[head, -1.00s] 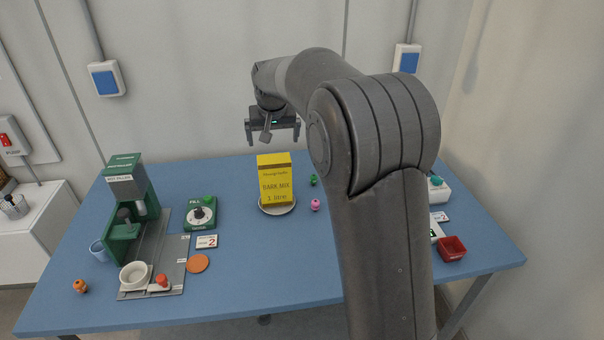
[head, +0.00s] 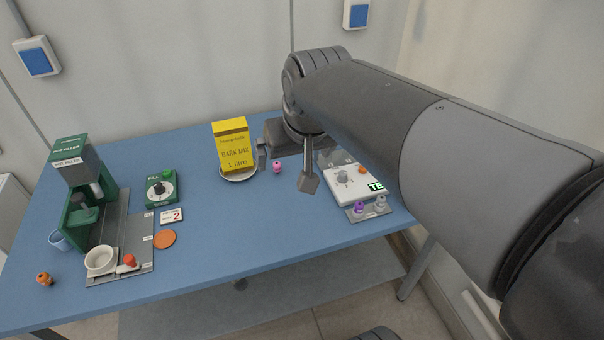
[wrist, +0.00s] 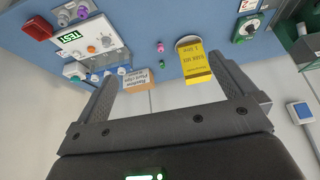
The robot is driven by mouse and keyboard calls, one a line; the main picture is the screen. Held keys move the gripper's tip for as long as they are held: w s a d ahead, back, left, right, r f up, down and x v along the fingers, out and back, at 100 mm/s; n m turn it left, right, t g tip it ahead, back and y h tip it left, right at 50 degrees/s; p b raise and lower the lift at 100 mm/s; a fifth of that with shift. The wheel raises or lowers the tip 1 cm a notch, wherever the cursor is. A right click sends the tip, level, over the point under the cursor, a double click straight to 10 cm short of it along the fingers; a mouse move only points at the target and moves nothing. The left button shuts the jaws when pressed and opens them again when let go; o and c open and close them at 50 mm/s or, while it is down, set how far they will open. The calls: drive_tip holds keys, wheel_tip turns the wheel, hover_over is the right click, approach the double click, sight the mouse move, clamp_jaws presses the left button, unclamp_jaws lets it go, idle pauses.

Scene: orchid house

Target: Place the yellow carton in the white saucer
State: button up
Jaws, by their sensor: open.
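The yellow carton (head: 233,150) stands upright in the white saucer (head: 238,178) on the blue table. In the wrist view, the carton (wrist: 197,66) appears upside down, with its base at the saucer (wrist: 187,42). My gripper (head: 291,153) is to the right of the carton, apart from it. Its jaws are open and empty, as the wrist view (wrist: 165,76) shows. The head view partly hides the gripper behind my arm.
A pink knobbed piece (head: 277,167) lies right of the saucer. The white tester box (head: 352,182) is farther right, near my arm. The green pot filler (head: 80,190), green fill dial (head: 161,188) and orange disc (head: 164,239) are at left. The table's front middle is clear.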

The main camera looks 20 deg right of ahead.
drive_tip(key=s+d+f, duration=0.1)
drive_tip(key=s+f, duration=0.3)
drive_tip(key=s, duration=0.5)
drive_tip(key=shift+f, duration=0.15)
idle(0.8)
